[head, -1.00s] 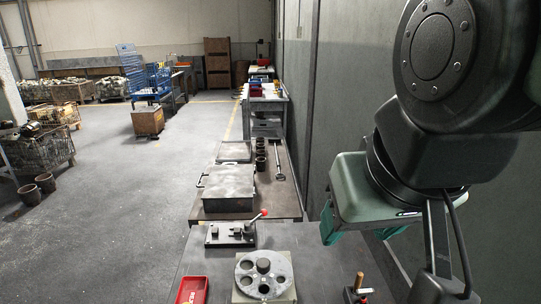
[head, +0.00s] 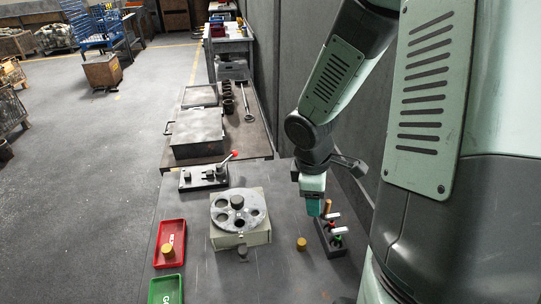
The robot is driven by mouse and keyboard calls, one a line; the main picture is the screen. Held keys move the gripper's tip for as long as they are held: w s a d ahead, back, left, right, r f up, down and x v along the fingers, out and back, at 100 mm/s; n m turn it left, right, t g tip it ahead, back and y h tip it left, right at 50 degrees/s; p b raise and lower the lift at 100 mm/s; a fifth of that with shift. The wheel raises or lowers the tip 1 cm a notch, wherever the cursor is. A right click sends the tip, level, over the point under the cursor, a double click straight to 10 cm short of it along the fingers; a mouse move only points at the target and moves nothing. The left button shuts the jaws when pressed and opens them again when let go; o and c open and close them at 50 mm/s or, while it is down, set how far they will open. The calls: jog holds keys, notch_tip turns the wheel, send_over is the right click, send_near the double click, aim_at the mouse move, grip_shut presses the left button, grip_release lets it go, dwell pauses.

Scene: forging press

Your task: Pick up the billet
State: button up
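Which piece is the billet I cannot tell for sure. A short brass-coloured cylinder (head: 302,243) stands on the dark table, right of the round plate with holes (head: 226,215). A similar brass-coloured cylinder (head: 167,250) stands in the red tray (head: 171,232). A dark cylinder (head: 237,201) sits on the round plate, and a small dark piece (head: 242,252) is at the front of the block under it. My gripper (head: 313,208) points down above the right side of the table, behind and apart from the nearer brass-coloured cylinder. Its fingertips are too small to tell open from shut.
A dark rack with several handled tools (head: 335,240) stands close to the right of the brass-coloured cylinder. A green tray (head: 166,290) lies in front of the red tray. A red-knobbed lever fixture (head: 204,177) and a large flat box (head: 198,133) are farther back.

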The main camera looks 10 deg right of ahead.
jog(key=n+y, duration=0.2)
send_over(302, 242)
notch_tip(302, 242, down, 7)
jog(key=shift+g, duration=0.3)
notch_tip(302, 242, down, 11)
jog(key=shift+f, duration=0.1)
grip_shut()
